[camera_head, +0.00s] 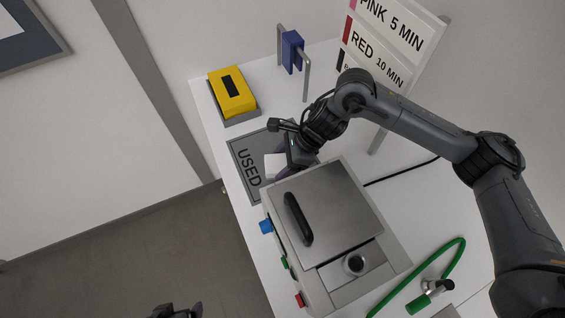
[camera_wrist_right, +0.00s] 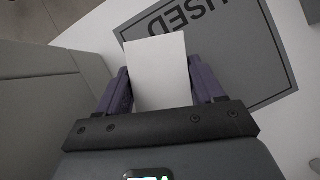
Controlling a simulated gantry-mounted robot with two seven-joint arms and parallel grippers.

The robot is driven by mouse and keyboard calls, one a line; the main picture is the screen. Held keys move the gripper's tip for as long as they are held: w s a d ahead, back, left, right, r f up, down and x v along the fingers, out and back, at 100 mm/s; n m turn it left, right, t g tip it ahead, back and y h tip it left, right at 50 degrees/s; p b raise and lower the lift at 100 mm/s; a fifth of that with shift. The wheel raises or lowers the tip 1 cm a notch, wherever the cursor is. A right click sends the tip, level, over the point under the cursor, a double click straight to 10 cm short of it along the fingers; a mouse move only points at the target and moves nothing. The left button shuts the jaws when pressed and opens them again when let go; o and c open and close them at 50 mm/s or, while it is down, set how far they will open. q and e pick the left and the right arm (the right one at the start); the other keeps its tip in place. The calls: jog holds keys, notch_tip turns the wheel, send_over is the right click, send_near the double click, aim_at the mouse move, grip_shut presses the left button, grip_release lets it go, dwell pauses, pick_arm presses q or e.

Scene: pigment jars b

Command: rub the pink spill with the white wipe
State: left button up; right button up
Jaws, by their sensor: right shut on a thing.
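My right gripper (camera_head: 281,163) is shut on the white wipe (camera_head: 270,167), over the grey mat marked USED (camera_head: 238,146). In the right wrist view the white wipe (camera_wrist_right: 158,65) stands out as a flat pale sheet between the two purple fingers of the gripper (camera_wrist_right: 160,85). The USED mat (camera_wrist_right: 222,62) lies beyond it. I cannot tell whether the wipe touches the mat. No pink spill shows in either view. A dark end of my left arm (camera_head: 178,311) shows at the bottom edge, too cut off to tell its jaws.
A grey box with a black-handled lid (camera_head: 335,200) stands close beside the right gripper. A yellow device (camera_head: 232,92), a stand with a blue block (camera_head: 292,50), a sign board (camera_head: 385,42) and a green hose (camera_head: 445,262) are also on the white table.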

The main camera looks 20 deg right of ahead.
jog(key=shift+r, duration=0.1)
jog(key=shift+r, duration=0.1)
jog(key=shift+r+p, duration=0.3)
jog(key=shift+r, duration=0.2)
jog(key=shift+r+p, duration=0.35)
jog(key=shift+r, duration=0.55)
